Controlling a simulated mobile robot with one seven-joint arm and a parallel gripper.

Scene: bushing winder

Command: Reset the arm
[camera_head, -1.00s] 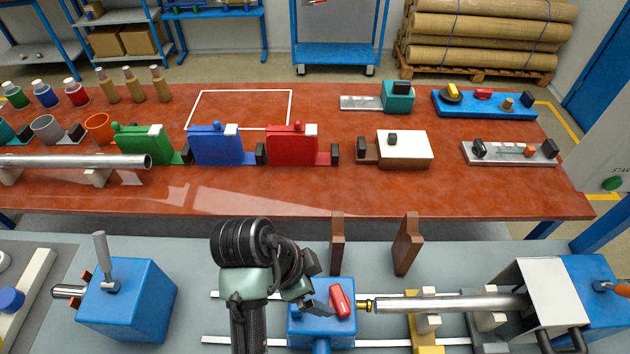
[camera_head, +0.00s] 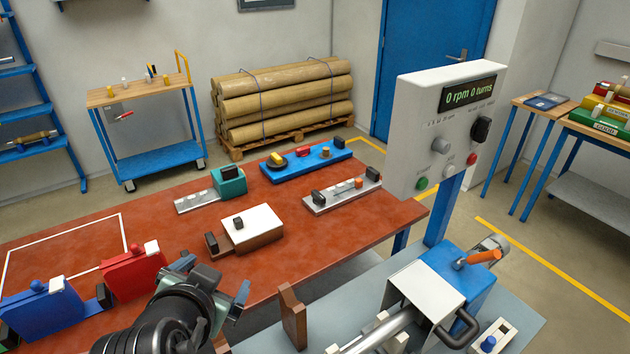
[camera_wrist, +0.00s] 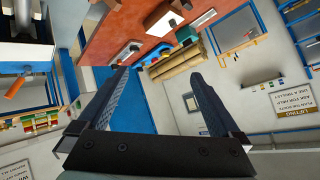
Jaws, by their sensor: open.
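My arm shows at the bottom of the head view, its black wrist lowest in the picture. My gripper (camera_head: 213,276) is near the front edge of the red-brown table (camera_head: 330,255), to the right of a red box-shaped fixture (camera_head: 134,272). Its fingers are spread. In the wrist view my gripper (camera_wrist: 158,80) is open, with two dark ridged fingers wide apart and nothing between them. The wrist view is tilted, with the table at the top and walls beyond.
A winding machine with a blue headstock (camera_head: 462,284) and a metal shaft stands at the lower right, below a control panel (camera_head: 446,125) reading "0 rpm 0 turns". A brown upright post (camera_head: 292,318) is near my gripper. A white-topped block (camera_head: 252,226) sits on the table.

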